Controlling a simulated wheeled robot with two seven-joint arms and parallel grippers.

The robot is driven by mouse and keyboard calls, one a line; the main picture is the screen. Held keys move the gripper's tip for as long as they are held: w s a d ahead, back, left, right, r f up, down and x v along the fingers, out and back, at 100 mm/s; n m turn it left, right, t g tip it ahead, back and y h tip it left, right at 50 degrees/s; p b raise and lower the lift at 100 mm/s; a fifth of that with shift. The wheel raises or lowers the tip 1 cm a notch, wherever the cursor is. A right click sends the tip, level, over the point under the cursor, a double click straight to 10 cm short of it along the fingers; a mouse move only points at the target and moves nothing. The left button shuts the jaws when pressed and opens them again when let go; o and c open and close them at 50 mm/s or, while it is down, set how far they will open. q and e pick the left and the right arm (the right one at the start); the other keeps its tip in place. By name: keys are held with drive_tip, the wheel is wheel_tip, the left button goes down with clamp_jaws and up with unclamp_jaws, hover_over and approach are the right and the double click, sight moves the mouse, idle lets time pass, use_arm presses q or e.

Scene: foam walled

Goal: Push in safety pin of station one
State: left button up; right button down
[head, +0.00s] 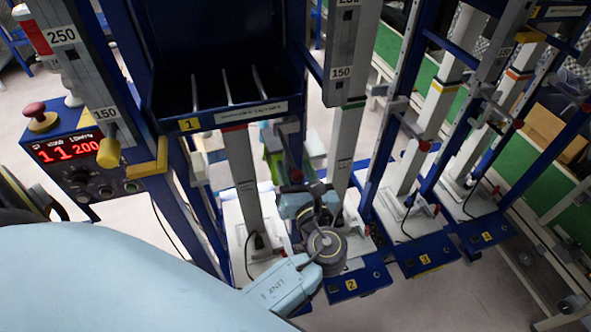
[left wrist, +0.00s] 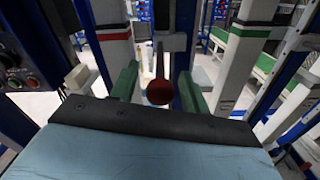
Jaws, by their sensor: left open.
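In the left wrist view a round red knob (left wrist: 159,92), which looks like the safety pin's head, sits between the two green fingers of my left gripper (left wrist: 157,84). The fingers are spread, with a gap on each side of the knob; I cannot tell its exact depth. In the head view my left gripper (head: 271,150) is among the posts below the yellow label 1 of station one (head: 189,124). A red knob (head: 296,175) shows just right of it, partly crowded by my wrist. My right gripper is not in view.
A control box with a red display (head: 68,148) stands at the left. White posts and blue frames stand close around my gripper. Stations labelled 2 (head: 351,285), 3 (head: 425,259) and 4 (head: 487,236) run to the right. Open floor lies in front.

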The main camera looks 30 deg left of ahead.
sight(279, 130)
use_arm(q)
clamp_jaws()
drive_tip(key=p+x, duration=0.2)
drive_tip(key=x, duration=0.6)
drive_tip(key=shift+w+a, duration=0.3)
drive_tip(key=shift+c, duration=1.7)
unclamp_jaws()
drive_tip(key=o, duration=0.3)
drive_tip(key=shift+w+a, duration=0.1)
drive_tip(key=shift+o, duration=0.2)
